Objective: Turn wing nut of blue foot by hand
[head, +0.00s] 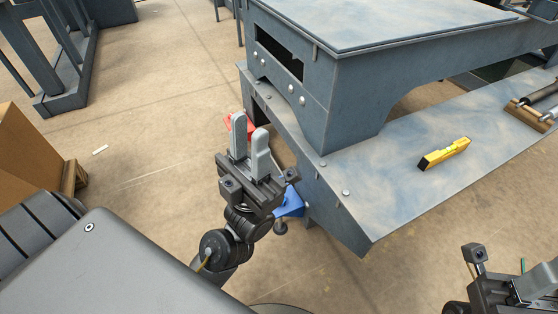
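The blue foot (291,203) shows under the near corner of the grey machine frame, partly hidden behind my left gripper. A small dark round part (280,227) sits just below it; I cannot tell whether it is the wing nut.
A yellow level (444,154) lies on the machine's lower plate (375,185). A cardboard box (28,150) stands at left. The floor between box and machine is mostly clear.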

